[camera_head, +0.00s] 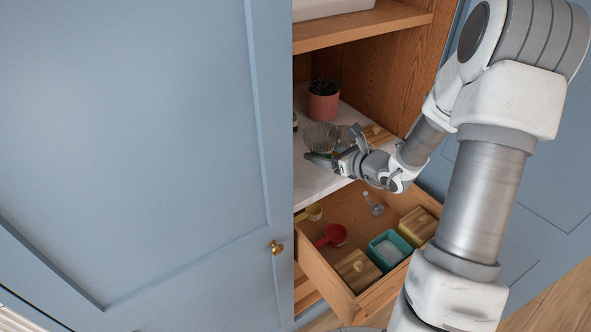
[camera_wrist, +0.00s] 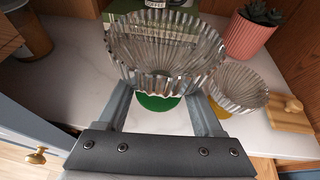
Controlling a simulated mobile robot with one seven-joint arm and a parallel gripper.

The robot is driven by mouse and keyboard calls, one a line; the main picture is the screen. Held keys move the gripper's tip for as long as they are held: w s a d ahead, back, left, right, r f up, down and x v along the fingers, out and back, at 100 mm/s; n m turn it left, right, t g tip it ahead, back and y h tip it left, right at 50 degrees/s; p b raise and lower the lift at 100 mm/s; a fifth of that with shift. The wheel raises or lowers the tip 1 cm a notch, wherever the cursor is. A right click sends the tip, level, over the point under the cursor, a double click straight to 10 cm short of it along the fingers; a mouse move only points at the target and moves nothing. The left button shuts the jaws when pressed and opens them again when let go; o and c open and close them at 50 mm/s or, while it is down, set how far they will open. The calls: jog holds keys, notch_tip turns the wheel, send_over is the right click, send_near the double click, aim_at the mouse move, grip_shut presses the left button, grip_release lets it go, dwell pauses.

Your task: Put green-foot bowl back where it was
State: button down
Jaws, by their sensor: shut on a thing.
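The green-foot bowl, a fluted clear glass bowl (camera_wrist: 165,48) with a round green foot (camera_wrist: 157,102), is between the fingers of my gripper (camera_wrist: 160,92) in the wrist view. My gripper is shut on it, low down near the foot. The bowl is upright or slightly tilted; I cannot tell if its foot touches the marble shelf. In the head view the bowl (camera_head: 320,136) is above my gripper (camera_head: 325,158) at the shelf's front. A second fluted glass bowl (camera_wrist: 238,86) with a yellow foot stands close to its right.
On the shelf (camera_wrist: 75,85) are a succulent in a pink pot (camera_head: 323,103), a wooden lid or board (camera_wrist: 290,115) and a green-labelled package (camera_wrist: 150,22) behind the bowl. An open drawer (camera_head: 371,295) with scoops and boxes lies below. A blue door (camera_head: 130,140) stands left.

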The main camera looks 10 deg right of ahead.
send_over(297, 174)
notch_tip(297, 174, down, 4)
jog(key=shift+f, duration=2.05)
jog(key=shift+b, duration=0.3)
jog(key=shift+f, duration=0.2)
jog(key=shift+c, duration=0.2)
grip_release()
